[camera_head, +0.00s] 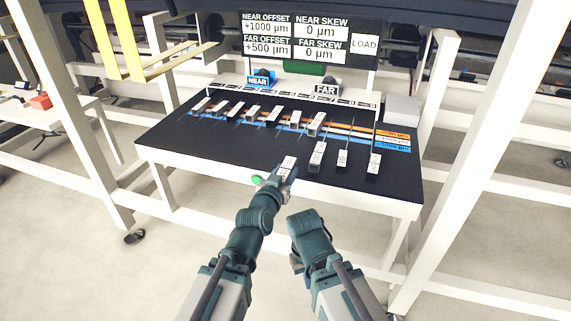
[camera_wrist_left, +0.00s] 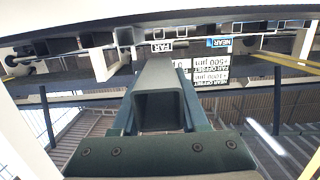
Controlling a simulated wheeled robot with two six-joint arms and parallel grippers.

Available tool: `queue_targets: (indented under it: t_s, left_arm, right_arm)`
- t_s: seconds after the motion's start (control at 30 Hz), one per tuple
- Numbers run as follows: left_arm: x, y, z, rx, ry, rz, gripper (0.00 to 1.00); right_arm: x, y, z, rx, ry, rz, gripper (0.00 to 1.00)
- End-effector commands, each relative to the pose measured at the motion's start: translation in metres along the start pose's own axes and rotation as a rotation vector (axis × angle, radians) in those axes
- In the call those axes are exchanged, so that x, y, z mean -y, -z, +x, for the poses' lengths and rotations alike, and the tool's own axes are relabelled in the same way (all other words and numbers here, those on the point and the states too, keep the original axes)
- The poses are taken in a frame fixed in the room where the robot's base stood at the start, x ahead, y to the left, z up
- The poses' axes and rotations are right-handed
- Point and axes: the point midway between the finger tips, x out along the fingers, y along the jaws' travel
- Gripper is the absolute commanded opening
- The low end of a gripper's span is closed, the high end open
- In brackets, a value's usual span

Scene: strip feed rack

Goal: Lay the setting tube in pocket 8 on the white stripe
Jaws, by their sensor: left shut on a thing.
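My left gripper (camera_head: 285,170) is shut on a grey square tube with a white label (camera_head: 287,163), at the front edge of the dark board. In the left wrist view the tube's hollow square end (camera_wrist_left: 160,107) sits between the fingers. Several similar tubes lie in a row across the stripes, one of them at the row's right end (camera_head: 316,123). Three more tubes lie apart in front of the stripes, one of them here (camera_head: 317,156). The white stripe (camera_head: 395,142) runs between an orange and a blue one. Pocket 8's number is too small to read surely. My right gripper cannot be made out.
The dark board (camera_head: 220,150) has bare room at its front left. NEAR (camera_head: 259,80) and FAR (camera_head: 327,90) signs stand behind it. The screen (camera_head: 305,38) reads near offset +1000, far offset +500, both skews 0, and LOAD. White posts flank the board.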

Motion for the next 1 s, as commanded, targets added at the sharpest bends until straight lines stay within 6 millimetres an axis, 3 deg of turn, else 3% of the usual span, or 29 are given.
queue_targets:
  t_s: [0.27,0.8,1.0]
  left_arm:
    - [0.000,0.025,-0.004,-0.001,0.000,0.000,0.00]
    - [0.000,0.139,-0.021,-0.001,0.000,0.000,0.00]
    - [0.000,0.146,-0.022,-0.001,0.000,0.000,0.00]
  right_arm:
    - [-0.002,-0.002,-0.025,0.000,0.000,0.000,0.00]
    - [-0.013,-0.008,-0.140,0.000,0.000,0.001,0.00]
    - [-0.014,-0.009,-0.147,0.000,0.000,0.001,0.00]
